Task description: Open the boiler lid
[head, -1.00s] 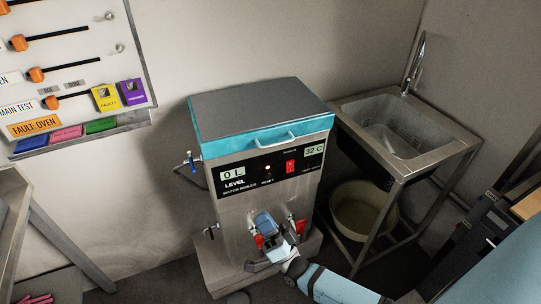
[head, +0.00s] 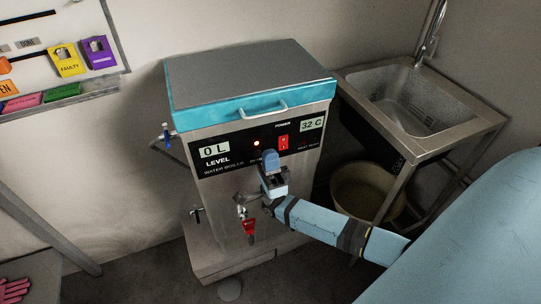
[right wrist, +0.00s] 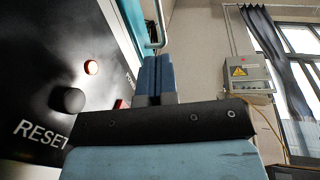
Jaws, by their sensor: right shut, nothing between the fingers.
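The water boiler (head: 225,200) stands in the middle of the head view. Its lid (head: 250,72) has a grey top and a blue rim and is down. A light handle (head: 264,110) sits on the front of the rim; part of it also shows in the right wrist view (right wrist: 157,25). My right gripper (head: 270,158) is shut and empty in front of the control panel, below the handle and apart from it. In the right wrist view its blue fingers (right wrist: 154,75) are together and point up toward the handle. My left gripper is not in view.
A metal sink (head: 420,95) on a frame stands to the right, with a bucket (head: 365,190) under it. A red-handled tap (head: 249,228) is on the boiler's front. A board with coloured tags (head: 66,58) hangs at the left wall.

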